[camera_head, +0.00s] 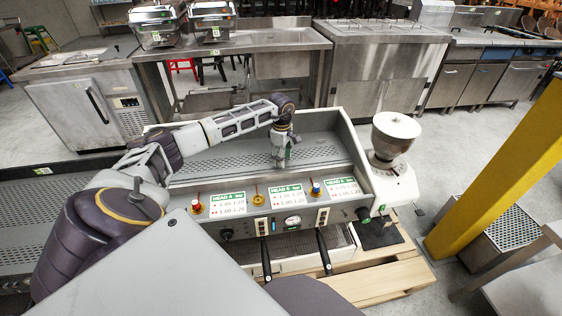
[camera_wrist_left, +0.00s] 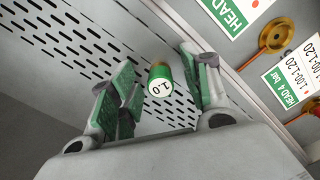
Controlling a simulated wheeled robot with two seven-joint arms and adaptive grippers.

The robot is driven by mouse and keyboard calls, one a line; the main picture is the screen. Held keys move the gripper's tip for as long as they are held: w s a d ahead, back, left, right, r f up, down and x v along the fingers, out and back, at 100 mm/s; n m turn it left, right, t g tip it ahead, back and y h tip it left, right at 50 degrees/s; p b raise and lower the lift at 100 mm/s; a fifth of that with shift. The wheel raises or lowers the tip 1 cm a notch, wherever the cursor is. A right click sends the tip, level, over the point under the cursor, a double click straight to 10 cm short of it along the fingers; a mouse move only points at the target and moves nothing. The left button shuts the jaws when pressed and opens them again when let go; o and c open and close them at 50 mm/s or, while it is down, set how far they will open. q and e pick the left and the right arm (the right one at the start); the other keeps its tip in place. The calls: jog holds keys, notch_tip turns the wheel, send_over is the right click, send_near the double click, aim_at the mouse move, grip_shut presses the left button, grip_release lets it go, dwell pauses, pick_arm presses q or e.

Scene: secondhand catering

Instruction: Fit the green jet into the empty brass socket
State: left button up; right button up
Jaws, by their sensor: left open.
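The green jet (camera_wrist_left: 159,79) is a short green cylinder with a white end marked 1.0. In the left wrist view it is by the perforated metal top, between the two fingers of my left gripper (camera_wrist_left: 160,87). The gripper is open, with a gap visible on each side of the jet. In the head view my left gripper (camera_head: 284,158) points down over the machine's top, and I cannot make out the jet there. The empty brass socket (camera_head: 257,194) is on the front panel between two cards. It also shows in the left wrist view (camera_wrist_left: 276,36). My right gripper is out of view.
A red-topped fitting (camera_head: 197,207) and a blue-topped one (camera_head: 316,188) flank the empty socket. Printed cards (camera_head: 228,204) sit between them. Two black handles (camera_head: 324,253) hang below. A grinder (camera_head: 395,150) stands at the right, and a yellow post (camera_head: 500,175) farther right.

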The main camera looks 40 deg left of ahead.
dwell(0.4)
pick_arm(q)
grip_shut()
